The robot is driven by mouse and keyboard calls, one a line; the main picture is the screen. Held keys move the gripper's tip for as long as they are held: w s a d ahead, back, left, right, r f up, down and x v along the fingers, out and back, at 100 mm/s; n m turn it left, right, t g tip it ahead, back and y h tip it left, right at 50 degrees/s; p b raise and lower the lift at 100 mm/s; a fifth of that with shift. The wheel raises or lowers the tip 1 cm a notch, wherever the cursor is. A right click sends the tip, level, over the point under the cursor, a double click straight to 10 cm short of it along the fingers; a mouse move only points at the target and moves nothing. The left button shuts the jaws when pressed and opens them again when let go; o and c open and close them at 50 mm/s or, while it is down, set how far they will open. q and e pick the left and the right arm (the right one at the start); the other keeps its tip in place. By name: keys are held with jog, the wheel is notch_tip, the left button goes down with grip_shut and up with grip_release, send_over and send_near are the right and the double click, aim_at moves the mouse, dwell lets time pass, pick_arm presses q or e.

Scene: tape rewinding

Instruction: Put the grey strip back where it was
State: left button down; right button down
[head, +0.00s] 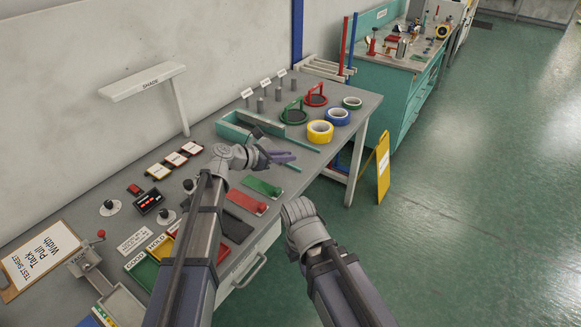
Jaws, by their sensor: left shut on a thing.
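My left gripper (268,155) is over the workbench, just in front of the teal tray. It is shut on a slim purplish-grey piece (283,157), which looks like the grey strip; the fingers partly hide it. A dark grey flat patch (236,229) lies on the bench nearer to me, beside the red strip (246,201) and the green strip (262,187). My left forearm covers part of that area. My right gripper (299,212) is off the bench's front edge, over the floor side; its fingertips do not show clearly.
The teal tray (232,131) sits behind the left gripper. Posts, knobs (110,208) and label cards (158,171) line the back. A yellow floor sign (383,170) stands beyond the bench.

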aim_at(287, 184)
pick_arm(q)
jog(key=shift+w+d, duration=0.1)
jog(key=shift+d, duration=0.1)
jog(key=shift+d+f+b, duration=0.15)
jog(key=shift+f+b, duration=0.1)
jog(key=shift+b, duration=0.1)
notch_tip(287, 184, down, 10)
jog(key=b, duration=0.9)
jog(key=shift+r+b, duration=0.15)
jog(key=shift+b, duration=0.15)
jog(key=shift+r, duration=0.15)
jog(key=c, duration=0.8)
grip_release()
